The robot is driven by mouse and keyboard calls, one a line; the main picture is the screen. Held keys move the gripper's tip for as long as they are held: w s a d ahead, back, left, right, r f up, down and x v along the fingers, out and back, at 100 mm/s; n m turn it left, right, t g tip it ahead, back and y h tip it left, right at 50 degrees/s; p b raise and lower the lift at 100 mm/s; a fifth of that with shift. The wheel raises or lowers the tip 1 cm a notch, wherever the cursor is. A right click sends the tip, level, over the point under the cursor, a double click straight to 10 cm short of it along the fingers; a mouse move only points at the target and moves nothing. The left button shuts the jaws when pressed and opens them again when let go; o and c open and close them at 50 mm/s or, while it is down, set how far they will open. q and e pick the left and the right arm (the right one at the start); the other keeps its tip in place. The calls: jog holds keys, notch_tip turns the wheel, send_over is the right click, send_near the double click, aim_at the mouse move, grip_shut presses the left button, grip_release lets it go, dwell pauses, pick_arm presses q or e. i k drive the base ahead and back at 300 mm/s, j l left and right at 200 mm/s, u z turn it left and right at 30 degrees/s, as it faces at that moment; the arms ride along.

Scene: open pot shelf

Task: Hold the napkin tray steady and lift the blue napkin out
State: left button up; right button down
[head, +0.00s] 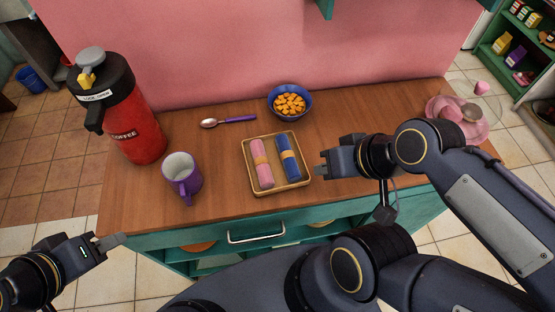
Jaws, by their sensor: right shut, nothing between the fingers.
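A tan napkin tray (248,177) sits on the wooden counter. It holds a rolled pink napkin (262,175) on the left and a rolled blue napkin (287,150) on the right, each with a yellowish band. My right gripper (321,165) is shut and empty, just right of the tray and apart from it. My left gripper (118,240) is at the counter's front left edge, well away from the tray. Its fingers are too small to tell whether they are open.
A purple mug (182,177) and a red coffee dispenser (138,130) stand left of the tray. A purple-handled spoon (228,121) and a blue bowl of orange pieces (290,101) lie behind it. Pink dishes (460,118) are at the far right. The wooden counter (225,190) is clear between mug and tray.

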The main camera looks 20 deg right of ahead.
aim_at(288, 158)
jog(key=k+z, duration=0.1)
jog(key=z, duration=0.25)
jog(key=k+z, duration=0.1)
jog(key=z, duration=0.3)
